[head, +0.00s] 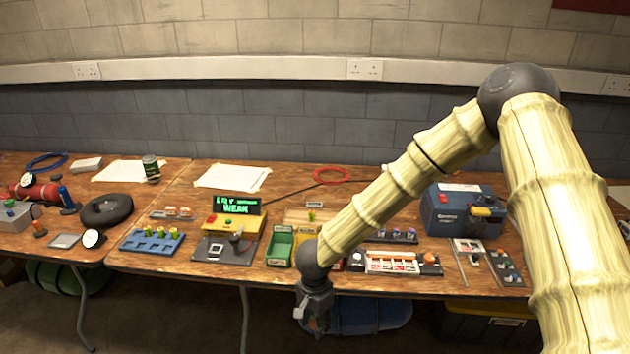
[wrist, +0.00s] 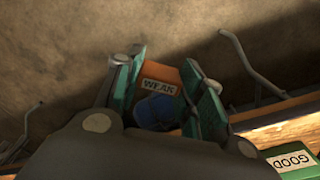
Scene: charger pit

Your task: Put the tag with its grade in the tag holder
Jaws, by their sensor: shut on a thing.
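My gripper (head: 315,308) hangs in front of the table's front edge, below the tabletop. In the wrist view its green-padded fingers (wrist: 168,98) are closed around an orange tag (wrist: 187,74) with a pale label reading WEAK. A dark blue rounded shape (wrist: 156,110) shows at the tag's lower part; I cannot tell whether it belongs to it. A screen (head: 235,206) on the yellow tester (head: 233,232) shows green text ending in WEAK. I cannot tell for certain which item is the tag holder.
A green bin (head: 280,249) stands beside the tester; its GOOD label (wrist: 291,161) shows in the wrist view. A white rack (head: 392,262), a blue rack (head: 152,241) and a blue box (head: 462,211) stand on the table. My arm hides part of the table behind it.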

